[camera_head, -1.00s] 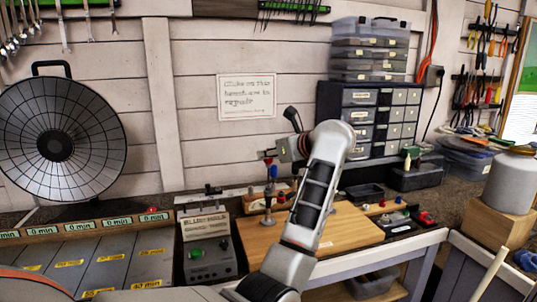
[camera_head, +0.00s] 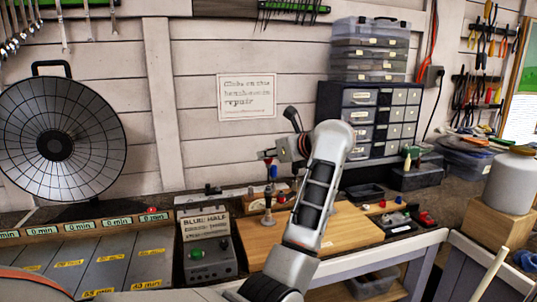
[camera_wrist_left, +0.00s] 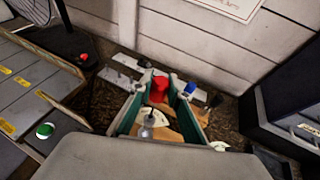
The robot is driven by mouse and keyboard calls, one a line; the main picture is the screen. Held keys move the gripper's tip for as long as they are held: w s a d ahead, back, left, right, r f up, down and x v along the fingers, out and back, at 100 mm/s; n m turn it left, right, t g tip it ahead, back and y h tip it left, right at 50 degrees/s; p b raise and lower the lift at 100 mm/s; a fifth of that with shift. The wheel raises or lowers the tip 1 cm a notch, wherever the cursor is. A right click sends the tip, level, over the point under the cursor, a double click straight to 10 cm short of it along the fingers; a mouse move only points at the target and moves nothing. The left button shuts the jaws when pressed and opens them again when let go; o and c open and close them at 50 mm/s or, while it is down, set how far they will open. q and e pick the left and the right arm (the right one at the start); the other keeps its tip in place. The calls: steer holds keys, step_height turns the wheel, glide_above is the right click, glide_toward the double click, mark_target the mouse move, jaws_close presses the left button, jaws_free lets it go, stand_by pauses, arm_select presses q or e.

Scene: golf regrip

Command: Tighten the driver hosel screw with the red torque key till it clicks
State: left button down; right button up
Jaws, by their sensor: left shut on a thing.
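The red torque key (camera_wrist_left: 160,88) shows as a red piece between the fingers of my left gripper (camera_wrist_left: 165,80) in the left wrist view. The gripper is shut on it. In the head view, the left gripper (camera_head: 272,156) is above the back left of the wooden board, with a red tip beside it. Below it stands a thin upright post with a metal foot (camera_head: 267,219). A round metal part (camera_wrist_left: 148,121) shows between the fingers in the wrist view. I cannot make out the hosel screw or whether the key sits in it. My right gripper is not in view.
The wooden board (camera_head: 347,233) has free room at its front right. A grey control box (camera_head: 208,262) labelled "BLUE HALF" stands to its left. Dark trays (camera_head: 365,192) and a drawer cabinet (camera_head: 369,122) stand behind and right. A blue piece (camera_wrist_left: 190,88) is near the gripper.

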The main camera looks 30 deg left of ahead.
arm_select(q)
steer(key=shift+f+b, duration=0.6)
steer(key=shift+f, duration=0.35)
steer(key=c, duration=1.8)
jaws_free()
steer(key=shift+c, duration=0.2)
